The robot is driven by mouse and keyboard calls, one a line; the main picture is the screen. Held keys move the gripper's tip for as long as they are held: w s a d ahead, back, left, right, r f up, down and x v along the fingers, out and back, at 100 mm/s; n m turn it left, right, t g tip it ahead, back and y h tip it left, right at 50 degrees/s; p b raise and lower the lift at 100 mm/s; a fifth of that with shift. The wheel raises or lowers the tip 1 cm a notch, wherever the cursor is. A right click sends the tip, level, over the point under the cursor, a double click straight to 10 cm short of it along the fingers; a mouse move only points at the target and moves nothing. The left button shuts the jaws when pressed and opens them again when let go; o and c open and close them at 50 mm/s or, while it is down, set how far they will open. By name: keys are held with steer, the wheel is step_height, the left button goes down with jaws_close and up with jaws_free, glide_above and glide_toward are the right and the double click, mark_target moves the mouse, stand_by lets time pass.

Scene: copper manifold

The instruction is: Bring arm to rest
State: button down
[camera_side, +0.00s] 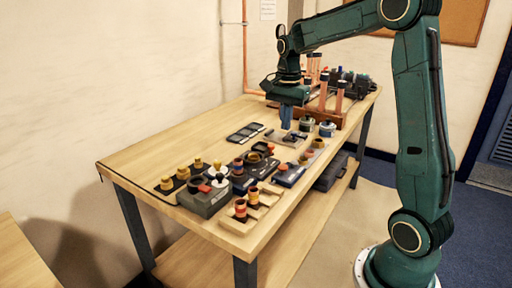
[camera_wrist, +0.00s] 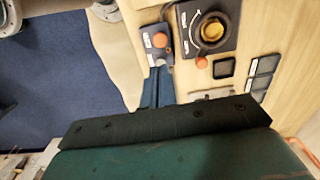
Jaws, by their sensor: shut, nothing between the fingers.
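My green arm reaches over the wooden table (camera_side: 140,155) in the side view. My gripper (camera_side: 286,125) points down above the middle of the table, its blue fingers together with nothing between them. The fingers also show in the wrist view (camera_wrist: 158,88), closed, near a dark box with an orange button (camera_wrist: 160,40). I cannot tell exactly how high the fingertips are above the tabletop. Copper pipes of the manifold (camera_side: 323,95) stand upright on a reddish base behind and to the right of my gripper.
Several brass fittings (camera_side: 196,162) stand on a dark strip at the front left. A grey box (camera_side: 205,200) and a wooden holder with orange-banded pieces (camera_side: 240,210) sit near the front edge. Dark flat pads (camera_side: 245,132) lie mid-table. Two round tins (camera_side: 327,129) stand right of my gripper.

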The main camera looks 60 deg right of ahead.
stand_by(0.6)
steer(key=s+a+r+n+t, duration=0.1)
steer(key=s+a+r+n, duration=0.25)
steer(key=a, duration=0.25)
steer(key=s+a+r+n+t, duration=0.2)
steer(key=s+a+n, duration=0.3)
steer(key=a, duration=0.1)
steer(key=s+a+f+n+t, duration=0.2)
steer(key=s+a+n, duration=0.5)
steer(key=s+n, duration=0.2)
steer(key=shift+s+a+t, duration=0.15)
steer(key=shift+s+t, duration=0.15)
steer(key=shift+s, duration=0.75)
steer(key=shift+w+r+n, duration=0.1)
steer(key=shift+n, duration=0.15)
